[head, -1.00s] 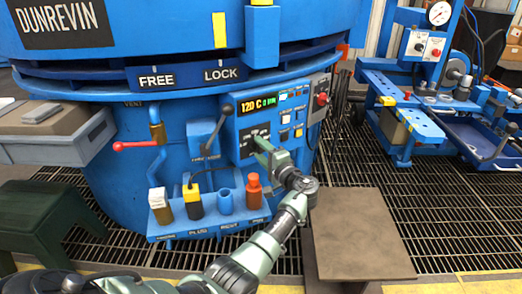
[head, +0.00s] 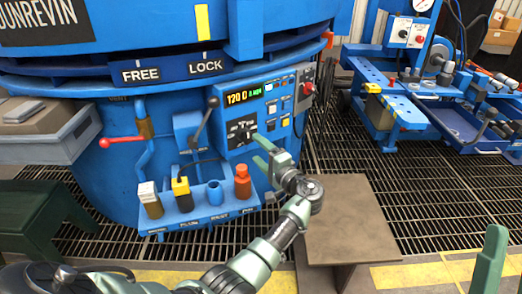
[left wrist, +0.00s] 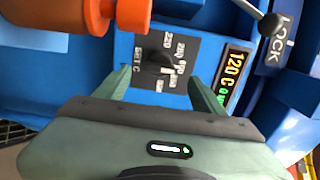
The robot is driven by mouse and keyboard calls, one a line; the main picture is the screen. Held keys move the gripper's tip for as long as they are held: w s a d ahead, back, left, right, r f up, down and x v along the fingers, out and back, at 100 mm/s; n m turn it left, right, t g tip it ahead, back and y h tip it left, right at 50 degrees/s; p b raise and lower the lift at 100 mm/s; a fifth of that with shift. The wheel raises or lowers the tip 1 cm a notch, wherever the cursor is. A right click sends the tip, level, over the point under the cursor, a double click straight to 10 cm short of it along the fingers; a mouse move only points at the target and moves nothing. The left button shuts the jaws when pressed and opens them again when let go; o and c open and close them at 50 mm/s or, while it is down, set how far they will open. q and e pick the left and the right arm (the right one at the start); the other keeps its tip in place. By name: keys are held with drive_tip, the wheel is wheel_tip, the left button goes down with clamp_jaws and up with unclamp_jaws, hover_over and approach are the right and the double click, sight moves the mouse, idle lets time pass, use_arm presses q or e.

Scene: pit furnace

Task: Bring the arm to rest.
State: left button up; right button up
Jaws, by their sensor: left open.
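My left gripper (head: 262,152) is open and empty in front of the blue control panel (head: 278,114). In the left wrist view its two fingers (left wrist: 158,82) stand apart on either side of the black dial (left wrist: 168,58), with nothing between them. The dial also shows in the head view (head: 241,131), up and left of the fingertips, apart from them. The display (head: 249,93) reads 120 C. A green part (head: 490,262) at the lower right looks like a finger of my right gripper; its jaws cannot be made out.
A rack with an orange-red bottle (head: 243,182) and a blue cup (head: 215,193) stands just left of my left gripper. A brown table (head: 352,215) is below right. A lever (head: 206,120) stands left of the panel. A blue cart (head: 400,110) is at right.

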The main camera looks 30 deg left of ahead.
use_arm(q)
drive_tip(key=shift+s+d, duration=0.25)
drive_tip(key=shift+d, duration=0.25)
use_arm(e)
drive_tip(key=shift+w+a+f+g, duration=0.1)
drive_tip(key=shift+w+f+g, duration=0.2)
drive_tip(key=shift+w+f, duration=0.15)
drive_tip(key=shift+r, duration=0.1)
